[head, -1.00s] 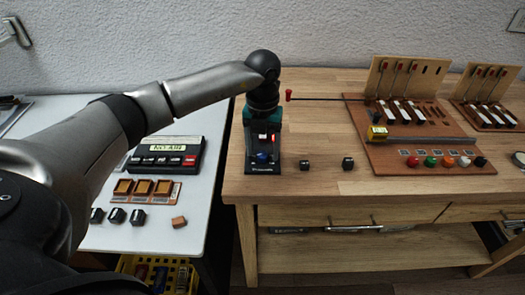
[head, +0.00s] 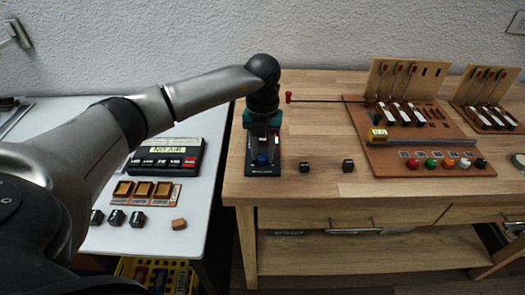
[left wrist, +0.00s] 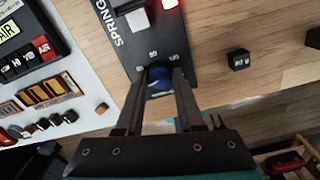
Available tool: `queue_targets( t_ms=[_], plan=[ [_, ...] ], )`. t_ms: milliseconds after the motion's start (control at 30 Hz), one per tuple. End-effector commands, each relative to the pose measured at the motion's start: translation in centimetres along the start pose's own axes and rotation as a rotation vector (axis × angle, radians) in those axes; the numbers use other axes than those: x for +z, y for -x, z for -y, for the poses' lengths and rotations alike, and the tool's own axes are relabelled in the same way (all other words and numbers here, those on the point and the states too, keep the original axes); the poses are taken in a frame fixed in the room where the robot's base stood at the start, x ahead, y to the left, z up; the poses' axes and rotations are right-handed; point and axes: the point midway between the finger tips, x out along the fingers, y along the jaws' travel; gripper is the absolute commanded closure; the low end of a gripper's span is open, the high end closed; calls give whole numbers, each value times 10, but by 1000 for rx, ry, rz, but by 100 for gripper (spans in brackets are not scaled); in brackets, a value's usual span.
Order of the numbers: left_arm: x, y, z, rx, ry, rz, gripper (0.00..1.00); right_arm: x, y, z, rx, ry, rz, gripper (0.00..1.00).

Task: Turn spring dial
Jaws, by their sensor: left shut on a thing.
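The spring dial is a blue knob (left wrist: 158,78) on a black panel (left wrist: 143,35) lettered "SPRING". In the head view the knob (head: 262,160) sits near the front of the same panel, at the left of the wooden bench. My left gripper (head: 262,153) reaches down over the panel from above. In the left wrist view its two fingers (left wrist: 160,84) are on either side of the blue knob and shut on it. The fingers hide the knob's sides. A red lit square (left wrist: 170,4) and a white block (left wrist: 137,19) are farther up the panel. My right gripper is not in view.
Two small black cubes (head: 305,167) (head: 348,165) stand right of the panel. A red-tipped rod (head: 318,99) leads to the wooden key model (head: 420,140). A white table (head: 205,205) at left holds a black display box (head: 170,157) and brown trays.

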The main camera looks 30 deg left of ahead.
Motion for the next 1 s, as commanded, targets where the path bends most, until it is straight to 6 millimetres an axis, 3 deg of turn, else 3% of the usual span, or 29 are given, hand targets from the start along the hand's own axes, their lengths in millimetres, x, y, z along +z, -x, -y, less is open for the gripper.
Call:
queue_targets(
  t_ms=[233, 533, 867, 900, 1000],
  plan=[
    [0, 1, 0, 0, -21, 1, 100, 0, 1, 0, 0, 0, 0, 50],
    [0, 1, 0, 0, -206, 1, 100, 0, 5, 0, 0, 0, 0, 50],
    [1, 1, 0, -1, -228, 1, 100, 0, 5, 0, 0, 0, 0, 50],
    [1, 1, 0, -1, -227, 1, 62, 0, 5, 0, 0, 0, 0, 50],
    [0, 1, 0, -1, -227, 1, 51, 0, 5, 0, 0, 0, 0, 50]
  ],
)
